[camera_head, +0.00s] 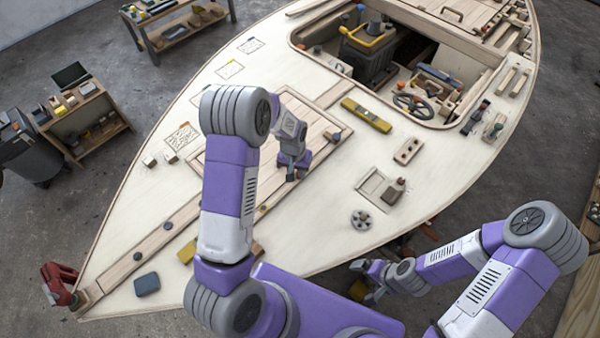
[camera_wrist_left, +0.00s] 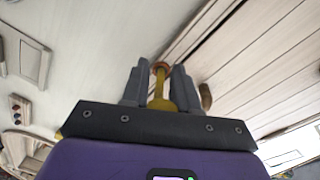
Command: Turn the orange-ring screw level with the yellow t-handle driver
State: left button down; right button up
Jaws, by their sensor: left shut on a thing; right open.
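My left gripper (camera_head: 294,174) is over the hull deck near the raised plank panel. In the left wrist view its two grey fingers (camera_wrist_left: 160,85) are shut on the yellow t-handle driver (camera_wrist_left: 159,103). The driver's far end meets the orange-ring screw (camera_wrist_left: 161,66) beside a plank edge. I cannot tell whether the tip is seated or how high the screw stands. In the head view the driver and screw are not clearly visible by my gripper. My right gripper (camera_head: 370,284) is open and apart from these things, by the hull's near right edge.
A yellow block (camera_head: 366,115) and a wooden block with holes (camera_head: 408,151) lie on the deck. The open cockpit (camera_head: 420,75) is at the back. A round grey part (camera_head: 361,220) lies at the right. A red clamp (camera_head: 60,284) grips the bow.

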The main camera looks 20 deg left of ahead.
pick_arm(q)
jog(key=shift+s+a+m, duration=0.1)
jog(key=shift+m, duration=0.4)
jog(key=shift+r, duration=0.45)
jog(key=shift+w+d+n+t+y+p, duration=0.15)
jog(key=shift+w+d+n+p, duration=0.45)
jog(key=shift+n, duration=1.9)
jog(key=shift+w+d+n+t+y+p, duration=0.1)
jog(key=shift+w+d+n+p, duration=0.4)
jog(key=shift+n, duration=2)
jog(key=shift+w+d+n+t+y+p, duration=0.15)
jog(key=shift+w+d+n+p, duration=0.45)
jog(key=shift+n, duration=1.9)
